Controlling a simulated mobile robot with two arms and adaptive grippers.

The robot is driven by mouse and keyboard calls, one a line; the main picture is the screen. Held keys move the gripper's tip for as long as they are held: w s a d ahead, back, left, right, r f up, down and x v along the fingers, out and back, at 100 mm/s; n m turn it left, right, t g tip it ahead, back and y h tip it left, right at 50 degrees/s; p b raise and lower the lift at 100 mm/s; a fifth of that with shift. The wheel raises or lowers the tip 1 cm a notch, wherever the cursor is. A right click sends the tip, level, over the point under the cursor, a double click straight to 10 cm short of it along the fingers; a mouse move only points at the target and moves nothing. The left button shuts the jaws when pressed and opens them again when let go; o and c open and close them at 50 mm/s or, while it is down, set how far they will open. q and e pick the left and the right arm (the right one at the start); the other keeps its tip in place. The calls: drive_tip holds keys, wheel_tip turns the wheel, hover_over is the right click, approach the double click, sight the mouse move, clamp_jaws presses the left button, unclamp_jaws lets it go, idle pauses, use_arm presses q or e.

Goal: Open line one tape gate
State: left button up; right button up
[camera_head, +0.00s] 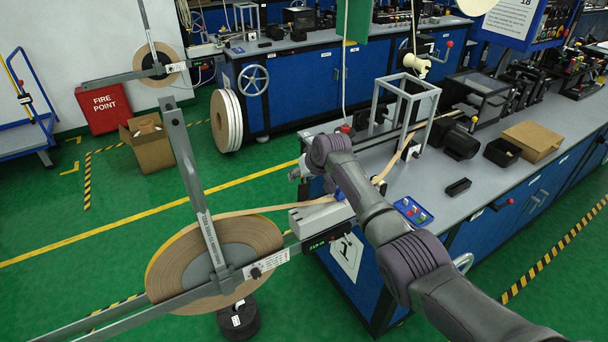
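The near tape reel (205,262) is a large brown roll on a grey metal frame. Its tan tape (265,211) runs right, past a light grey block (318,219), towards the bench. A green-lit display (316,243) sits below the block. A small blue part shows just above the block; I cannot tell whether it is the gate's. No label marks which part is the line one gate. My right arm comes in from the lower right, and my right gripper (302,172) is above the block, mostly hidden by my wrist. Its fingers cannot be made out. My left gripper is out of view.
The grey-topped bench (455,205) holds a blue tray (413,211), black boxes, a cardboard box (532,141) and an open metal frame (407,108). A second reel (155,62) hangs farther back.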

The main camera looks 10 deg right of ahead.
drive_tip(key=shift+o, duration=0.9)
drive_tip(key=shift+w+f, duration=0.1)
drive_tip(key=shift+f, duration=0.05)
drive_tip(key=shift+s+d+r, duration=0.15)
drive_tip(key=shift+s+r, duration=0.1)
drive_tip(key=shift+r, duration=0.05)
drive_tip(key=v, duration=1.1)
drive_tip(key=shift+r, duration=0.2)
